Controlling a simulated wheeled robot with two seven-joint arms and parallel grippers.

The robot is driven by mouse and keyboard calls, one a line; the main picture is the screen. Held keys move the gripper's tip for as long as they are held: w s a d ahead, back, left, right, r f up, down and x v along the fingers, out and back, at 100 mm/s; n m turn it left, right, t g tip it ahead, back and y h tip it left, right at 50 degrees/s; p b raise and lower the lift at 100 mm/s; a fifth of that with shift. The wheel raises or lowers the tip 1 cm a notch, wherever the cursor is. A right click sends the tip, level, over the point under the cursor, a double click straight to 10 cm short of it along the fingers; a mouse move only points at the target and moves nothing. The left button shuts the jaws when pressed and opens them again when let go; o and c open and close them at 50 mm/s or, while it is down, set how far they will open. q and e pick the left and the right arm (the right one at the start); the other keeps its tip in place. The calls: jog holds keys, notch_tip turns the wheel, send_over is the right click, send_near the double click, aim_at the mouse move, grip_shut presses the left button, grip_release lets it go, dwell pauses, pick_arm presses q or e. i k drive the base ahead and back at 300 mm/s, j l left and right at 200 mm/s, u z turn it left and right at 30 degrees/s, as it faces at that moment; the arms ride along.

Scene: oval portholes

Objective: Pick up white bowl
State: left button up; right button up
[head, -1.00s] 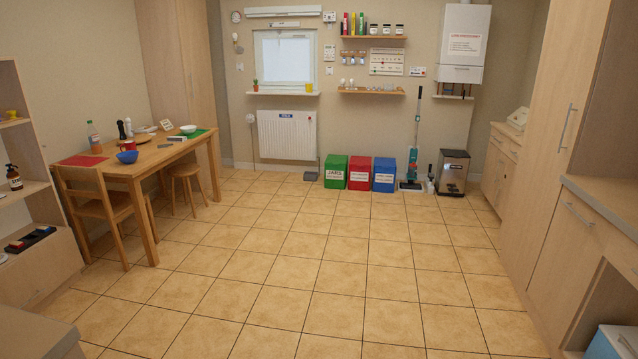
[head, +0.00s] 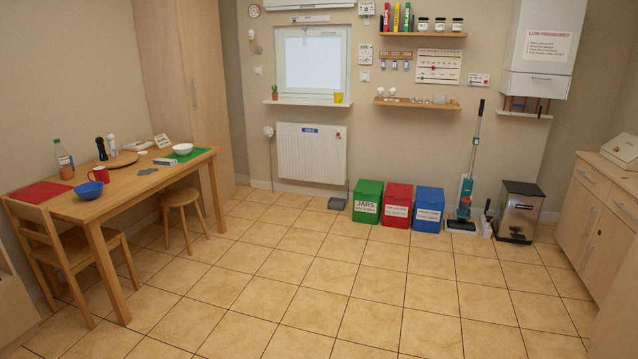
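The white bowl (head: 183,149) stands upright near the far right end of the wooden table (head: 134,189), on or at the edge of a green mat (head: 190,155). A small white and grey box (head: 164,162) lies just in front of it. A blue bowl (head: 89,190) stands at the table's near edge, with a red mug (head: 98,174) behind it. Neither of my grippers shows in the head view.
A stool (head: 182,205) and a chair (head: 62,255) stand along the table's front side. The tiled floor (head: 290,285) in the middle is clear. Green (head: 367,201), red (head: 397,206) and blue (head: 428,210) bins stand at the back wall.

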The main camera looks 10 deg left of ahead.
aim_at(183, 151)
jog(key=i+j+u, duration=0.4)
jog(key=i, duration=0.5)
jog(key=i+u, duration=0.4)
jog(key=i, duration=0.5)
jog(key=i+l+u, duration=0.15)
jog(key=i+u, duration=0.25)
jog(key=i, duration=0.55)
jog(key=i+z, duration=0.2)
jog(key=i, duration=2.95)
